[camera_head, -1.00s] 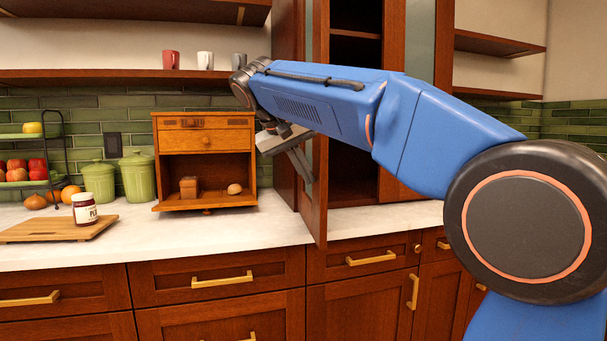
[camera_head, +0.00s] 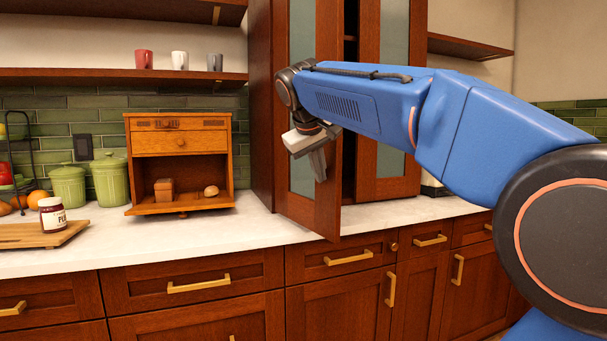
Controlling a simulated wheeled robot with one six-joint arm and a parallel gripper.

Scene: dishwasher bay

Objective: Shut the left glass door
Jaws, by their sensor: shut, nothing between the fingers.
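The left glass door (camera_head: 308,211) of the tall wooden cabinet stands partly open. Its free right edge juts out over the counter front, and a dark gap shows between it and the right glass door (camera_head: 390,188), which looks shut. My gripper (camera_head: 318,168) is shut and empty, pointing down in front of the left door's pane. It overlaps the pane in the picture; I cannot tell whether it touches the door. My forearm crosses in front of both doors and hides their middle parts.
On the white counter (camera_head: 240,240) left of the cabinet stand a small wooden cabinet (camera_head: 180,142), green canisters (camera_head: 110,180) and a jar (camera_head: 52,215) on a board (camera_head: 30,238). Cups sit on the shelf (camera_head: 100,77) above. Drawers with brass handles lie below.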

